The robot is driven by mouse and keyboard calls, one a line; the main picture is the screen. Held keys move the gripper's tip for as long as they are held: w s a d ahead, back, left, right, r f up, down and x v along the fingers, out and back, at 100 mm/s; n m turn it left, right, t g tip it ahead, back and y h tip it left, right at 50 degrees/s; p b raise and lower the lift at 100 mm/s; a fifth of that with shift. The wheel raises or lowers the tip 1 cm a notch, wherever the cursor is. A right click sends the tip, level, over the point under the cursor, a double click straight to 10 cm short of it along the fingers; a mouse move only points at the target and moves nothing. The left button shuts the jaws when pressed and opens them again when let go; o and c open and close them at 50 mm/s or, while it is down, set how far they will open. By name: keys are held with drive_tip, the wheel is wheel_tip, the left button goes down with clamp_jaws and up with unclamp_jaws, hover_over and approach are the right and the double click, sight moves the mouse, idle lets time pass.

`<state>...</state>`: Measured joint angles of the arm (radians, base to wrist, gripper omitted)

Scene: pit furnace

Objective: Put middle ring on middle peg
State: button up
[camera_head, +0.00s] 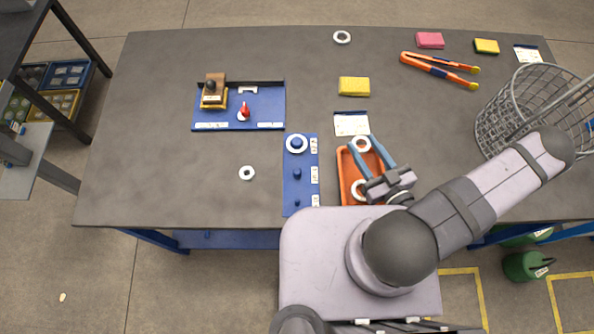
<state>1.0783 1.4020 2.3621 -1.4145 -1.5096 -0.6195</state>
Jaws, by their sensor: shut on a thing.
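The blue peg board (289,207) lies on the table left of the orange tray. Its far peg carries a large white ring (290,146). The middle peg (297,174) and the small near peg (296,202) are bare. My gripper (363,145) reaches over the orange tray (346,170) with its blue fingers shut on a white ring (361,146), over the tray's far end. I cannot tell if this ring still touches the tray. Another white ring (357,190) lies in the tray's near part, partly hidden by my gripper.
A small white nut-like ring (247,173) lies left of the board, another white ring (342,37) at the far edge. A blue fixture board (210,119), yellow sponge (354,86), tongs (437,70) and wire basket (520,110) stand around. Table left of the peg board is mostly clear.

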sight(297, 176)
drive_tip(key=shift+m+t+h, duration=0.4)
drive_tip(key=shift+m+h, duration=0.2)
drive_tip(key=s+a, duration=0.1)
drive_tip(key=s+a+f, duration=0.2)
drive_tip(key=a, duration=0.1)
drive_tip(key=shift+s, duration=0.2)
drive_tip(key=shift+m+h, duration=0.6)
drive_tip(key=shift+h, duration=0.3)
drive_tip(key=a, duration=0.1)
drive_tip(key=s+a, duration=0.1)
drive_tip(key=a, duration=0.1)
drive_tip(key=s+a, duration=0.1)
drive_tip(key=a, duration=0.1)
drive_tip(key=shift+s+a+p, duration=0.1)
drive_tip(key=shift+s+p, duration=0.05)
drive_tip(key=shift+p, duration=0.15)
drive_tip(key=shift+a+r+m+h, duration=1.2)
drive_tip(key=shift+a+r+h, duration=0.6)
drive_tip(key=shift+a+r, duration=2)
drive_tip(key=shift+t, duration=0.3)
drive_tip(key=shift+s+a+f+p, duration=0.1)
drive_tip(key=shift+a+f+p, duration=0.15)
drive_tip(key=shift+f, duration=1.7)
drive_tip(key=shift+a+f+p, duration=0.2)
drive_tip(key=shift+f+p, duration=0.1)
drive_tip(key=shift+f, duration=1.6)
drive_tip(key=shift+s+a+f+p, duration=0.1)
drive_tip(key=shift+a+f+p, duration=0.15)
drive_tip(key=shift+f, duration=1.7)
drive_tip(key=shift+f, duration=0.1)
